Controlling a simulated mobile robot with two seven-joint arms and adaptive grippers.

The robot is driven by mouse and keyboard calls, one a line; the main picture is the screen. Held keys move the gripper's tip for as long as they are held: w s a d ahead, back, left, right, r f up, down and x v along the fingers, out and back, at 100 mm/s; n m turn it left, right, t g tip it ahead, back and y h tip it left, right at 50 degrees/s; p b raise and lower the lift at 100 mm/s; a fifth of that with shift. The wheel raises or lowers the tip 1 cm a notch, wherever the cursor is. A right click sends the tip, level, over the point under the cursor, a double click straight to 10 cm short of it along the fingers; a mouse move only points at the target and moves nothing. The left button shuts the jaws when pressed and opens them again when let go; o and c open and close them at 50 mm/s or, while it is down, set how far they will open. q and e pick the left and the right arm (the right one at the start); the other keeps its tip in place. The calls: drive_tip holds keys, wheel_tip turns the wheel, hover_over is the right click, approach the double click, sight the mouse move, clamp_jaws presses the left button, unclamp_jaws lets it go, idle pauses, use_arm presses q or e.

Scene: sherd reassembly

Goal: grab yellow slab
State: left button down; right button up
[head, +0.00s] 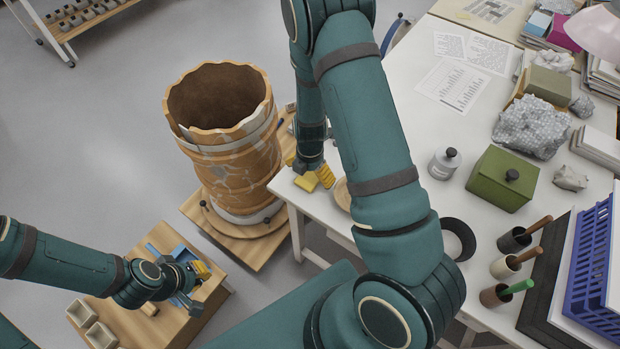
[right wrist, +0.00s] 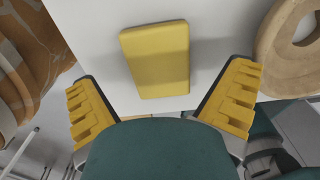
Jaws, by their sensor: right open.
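The yellow slab (right wrist: 155,58) is a plain block with rounded edges, lying flat on the white table in the right wrist view. In the head view, the slab (head: 306,183) is near the table's left corner, partly hidden by my right gripper. My right gripper (head: 309,168) is open above it. In the right wrist view its ridged yellow fingers (right wrist: 163,100) are spread wide, with the slab ahead between them and not touching either. My left gripper (head: 194,271) is at lower left over a wooden surface, far from the slab; its jaws are unclear.
A large reassembled pot (head: 223,130) stands on a wooden base left of the table. A round tan ring (right wrist: 288,40) lies right of the slab.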

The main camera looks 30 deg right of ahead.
drive_tip(key=shift+f, duration=0.7)
drive_tip(key=c, duration=1.3)
drive_tip(key=shift+r, duration=0.1)
